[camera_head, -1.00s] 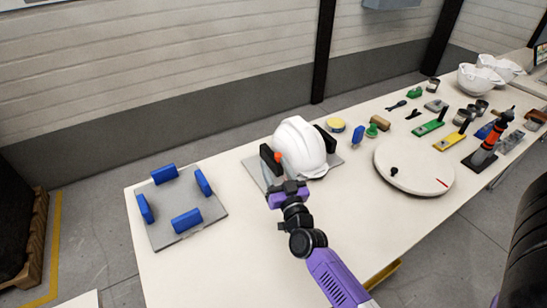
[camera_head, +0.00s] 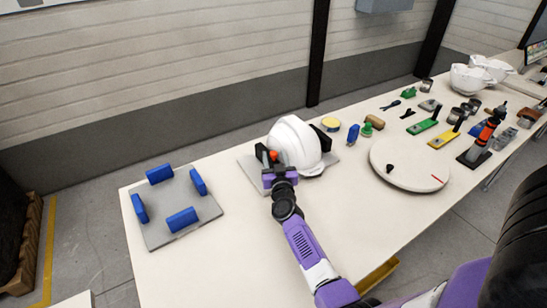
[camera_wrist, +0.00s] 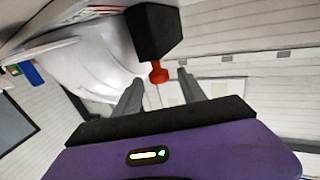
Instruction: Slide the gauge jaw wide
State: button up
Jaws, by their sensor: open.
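The gauge is a grey plate (camera_head: 250,170) on the bench with a black jaw (camera_head: 261,153) on its left and another black block (camera_head: 322,138) on its right. A white helmet shell (camera_head: 297,143) stands between them. An orange-red knob (camera_head: 274,155) sticks out from the left jaw; in the wrist view the knob (camera_wrist: 158,73) hangs below the black jaw (camera_wrist: 153,30). My gripper (camera_head: 272,165) is open at the knob. In the wrist view its grey fingers (camera_wrist: 160,88) stand on either side of the knob, with gaps showing. The far jaw is partly hidden by the shell.
A grey plate with several blue blocks (camera_head: 181,220) lies to the left. A white turntable (camera_head: 405,172) stands to the right, with small tools and green and yellow gauges behind it. More white shells (camera_head: 468,79) are at the far right. The bench front is clear.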

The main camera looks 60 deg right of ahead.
jog(key=shift+b+x, duration=0.3)
jog(key=shift+x, duration=0.8)
grip_shut()
dwell(0.7)
